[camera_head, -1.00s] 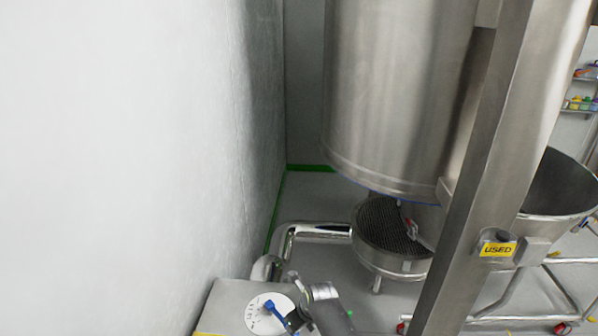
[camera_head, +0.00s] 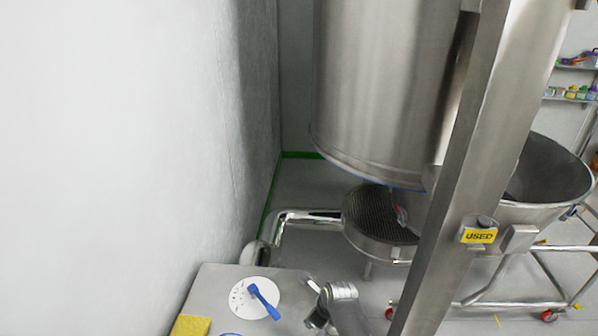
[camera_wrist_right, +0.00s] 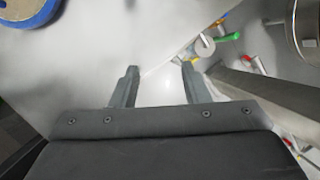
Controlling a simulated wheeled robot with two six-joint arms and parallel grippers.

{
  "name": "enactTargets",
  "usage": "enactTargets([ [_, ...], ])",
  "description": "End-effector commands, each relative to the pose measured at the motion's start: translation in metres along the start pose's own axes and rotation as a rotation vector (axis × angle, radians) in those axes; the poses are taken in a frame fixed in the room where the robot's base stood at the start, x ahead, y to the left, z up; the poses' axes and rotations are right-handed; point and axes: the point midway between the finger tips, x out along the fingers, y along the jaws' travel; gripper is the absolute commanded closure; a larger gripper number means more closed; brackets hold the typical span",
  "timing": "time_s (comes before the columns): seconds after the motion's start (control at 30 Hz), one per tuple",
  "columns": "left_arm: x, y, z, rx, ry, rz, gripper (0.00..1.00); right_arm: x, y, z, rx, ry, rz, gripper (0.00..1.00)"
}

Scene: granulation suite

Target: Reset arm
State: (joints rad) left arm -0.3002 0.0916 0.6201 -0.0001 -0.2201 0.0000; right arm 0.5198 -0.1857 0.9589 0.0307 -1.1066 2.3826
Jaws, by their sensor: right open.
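My right gripper (camera_wrist_right: 158,78) is open in the right wrist view, with nothing between its two dark fingers. In the head view my right gripper (camera_head: 316,305) is at the bottom, just right of the grey table (camera_head: 215,283). It is apart from the blue tool (camera_head: 265,302), which lies on a white round disc (camera_head: 240,299) on that table. My left gripper is in neither current view.
A yellow pad (camera_head: 190,326) lies at the table's near left. A wall (camera_head: 120,150) runs along the left. Right of my arm stands a steel post (camera_head: 450,190) with a "USED" tag (camera_head: 479,236). A large steel vessel (camera_head: 380,90) hangs above a round mesh-topped unit (camera_head: 375,213).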

Motion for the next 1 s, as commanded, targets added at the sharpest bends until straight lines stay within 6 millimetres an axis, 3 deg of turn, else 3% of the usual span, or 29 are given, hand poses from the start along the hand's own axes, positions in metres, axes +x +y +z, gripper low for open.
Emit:
enactTargets([
  [0.23,0.0,0.003,0.0,-0.001,0.0,0.003,1.0,-0.013,-0.004,-0.064,-0.26,0.031,-0.032,0.58],
  [0.47,0.0,0.016,0.0,-0.008,0.0,0.019,1.0,-0.049,0.005,-0.154,-0.67,0.107,-0.057,0.58],
  [0.8,0.0,0.011,0.0,-0.006,0.0,0.014,1.0,-0.137,0.045,-0.268,-1.336,0.265,-0.015,0.58],
  [1.0,0.0,0.01,0.0,-0.005,0.0,0.011,1.0,-0.194,0.074,-0.31,-1.693,0.344,0.054,0.58],
])
